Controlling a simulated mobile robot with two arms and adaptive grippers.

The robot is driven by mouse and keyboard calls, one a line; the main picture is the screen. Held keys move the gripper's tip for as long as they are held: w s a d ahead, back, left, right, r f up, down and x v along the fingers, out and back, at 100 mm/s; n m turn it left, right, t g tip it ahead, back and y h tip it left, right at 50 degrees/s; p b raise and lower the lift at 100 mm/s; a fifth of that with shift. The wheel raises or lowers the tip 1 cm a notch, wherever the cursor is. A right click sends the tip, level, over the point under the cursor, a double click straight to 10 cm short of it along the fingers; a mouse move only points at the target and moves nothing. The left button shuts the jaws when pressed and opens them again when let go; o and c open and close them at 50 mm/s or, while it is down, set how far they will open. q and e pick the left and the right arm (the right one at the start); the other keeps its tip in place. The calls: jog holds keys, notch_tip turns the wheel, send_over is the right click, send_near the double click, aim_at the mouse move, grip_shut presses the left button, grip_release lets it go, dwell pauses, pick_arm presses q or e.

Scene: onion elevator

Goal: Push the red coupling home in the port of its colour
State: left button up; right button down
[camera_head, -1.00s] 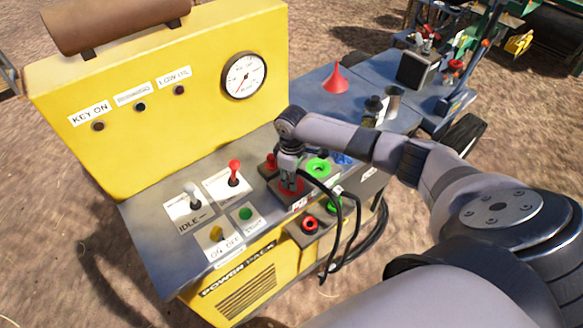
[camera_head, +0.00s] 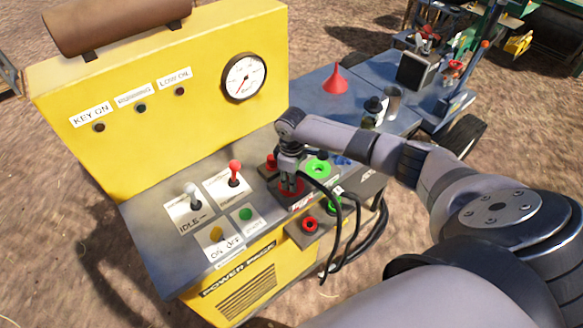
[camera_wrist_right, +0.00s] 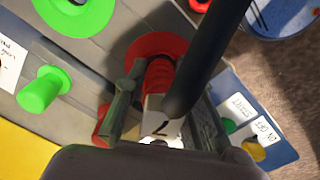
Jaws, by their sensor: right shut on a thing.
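The red coupling (camera_wrist_right: 158,76) is a ribbed red cylinder with a pale metal part, seen between my right fingers in the wrist view. My right gripper (camera_head: 289,176) is shut on it and points down at the red port (camera_head: 291,187) on the power pack's deck. In the wrist view the red port (camera_wrist_right: 152,44) is a red ring directly at the coupling's end. The coupling appears lined up with the port; how deep it sits is hidden. A black hose (camera_wrist_right: 212,50) runs from the coupling. My left gripper is out of view.
A green port (camera_head: 318,168) lies right beside the red one, with a red knob (camera_head: 271,161) behind. A lower shelf holds a red ring (camera_head: 309,224) and a green coupling (camera_head: 334,203). Black hoses (camera_head: 378,228) hang at the right. Levers (camera_head: 234,174) stand to the left.

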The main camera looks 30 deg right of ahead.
jog(key=c, duration=1.3)
grip_release()
jog(key=shift+o, duration=0.4)
jog(key=o, duration=0.4)
jog(key=shift+c, duration=0.2)
notch_tip(320, 180, up, 5)
jog(key=p, duration=0.5)
jog(key=shift+f, duration=0.15)
jog(key=shift+r+p, duration=0.45)
jog(key=shift+r, duration=0.7)
